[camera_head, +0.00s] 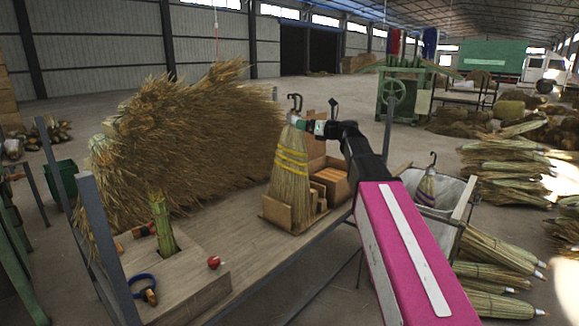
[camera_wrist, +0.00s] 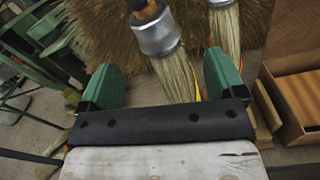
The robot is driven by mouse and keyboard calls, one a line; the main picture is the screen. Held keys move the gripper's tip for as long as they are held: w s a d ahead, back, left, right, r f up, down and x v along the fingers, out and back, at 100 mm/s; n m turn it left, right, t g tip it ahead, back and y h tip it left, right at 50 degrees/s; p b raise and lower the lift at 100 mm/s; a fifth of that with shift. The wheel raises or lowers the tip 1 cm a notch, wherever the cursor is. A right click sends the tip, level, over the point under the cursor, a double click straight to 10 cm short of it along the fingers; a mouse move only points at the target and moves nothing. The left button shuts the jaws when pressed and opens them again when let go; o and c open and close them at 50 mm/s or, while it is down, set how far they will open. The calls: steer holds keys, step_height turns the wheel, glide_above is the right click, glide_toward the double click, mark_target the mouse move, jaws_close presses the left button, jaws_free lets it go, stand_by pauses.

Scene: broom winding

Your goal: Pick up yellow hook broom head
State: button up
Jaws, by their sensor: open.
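The yellow-banded broom head (camera_head: 291,168) stands upright in a wooden holder (camera_head: 277,211) on the workbench, a black hook (camera_head: 295,102) at its top. My gripper (camera_head: 309,126) is at the height of its neck, on its right side. In the wrist view my gripper (camera_wrist: 160,62) is open, its green fingers apart. A straw broom head with a metal collar (camera_wrist: 155,36) shows between and beyond the fingertips, with some yellow strands beside it. A second collared broom head (camera_wrist: 225,18) shows behind the right finger. I cannot tell whether a finger touches the broom head.
An open cardboard box (camera_head: 334,178) stands just right of the holder. A large straw pile (camera_head: 185,135) covers the bench's back. Another hooked broom head (camera_head: 427,188) with a purple band is in a grey cart at right. Bench wood (camera_head: 235,240) left of the holder is clear.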

mark_target(294, 123)
steer(key=shift+x, duration=3.5)
steer(key=shift+s+f, duration=0.1)
steer(key=c, duration=1.6)
